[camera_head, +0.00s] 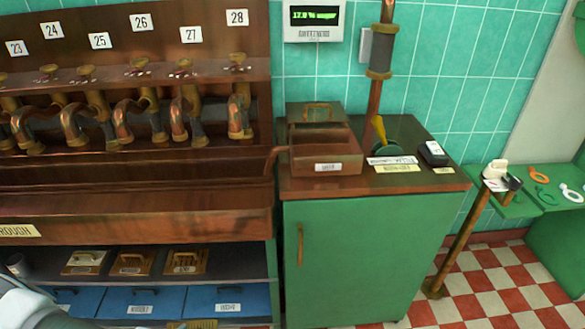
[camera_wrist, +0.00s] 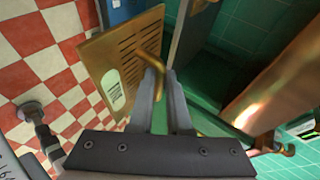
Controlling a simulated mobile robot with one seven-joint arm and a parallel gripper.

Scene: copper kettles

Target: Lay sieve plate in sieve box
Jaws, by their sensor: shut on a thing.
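My gripper (camera_wrist: 160,75) is shut on the raised handle of a brass sieve plate (camera_wrist: 98,48) with rows of slots and a white oval label. The plate hangs in the air over the red and white floor in the wrist view. My gripper cannot be made out in the head view. A copper box (camera_head: 340,160) with a white label, too small to read, stands on the green cabinet's top and looks like the sieve box. The inside of the box is mostly hidden.
Several handled plates (camera_head: 132,263) lie on the shelf at lower left, above blue drawers (camera_head: 141,302). The green cabinet (camera_head: 350,262) has a brown top (camera_head: 425,182), with a pipe (camera_head: 374,95) and a small black device (camera_head: 433,153). A black and steel post (camera_wrist: 48,140) stands on the floor.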

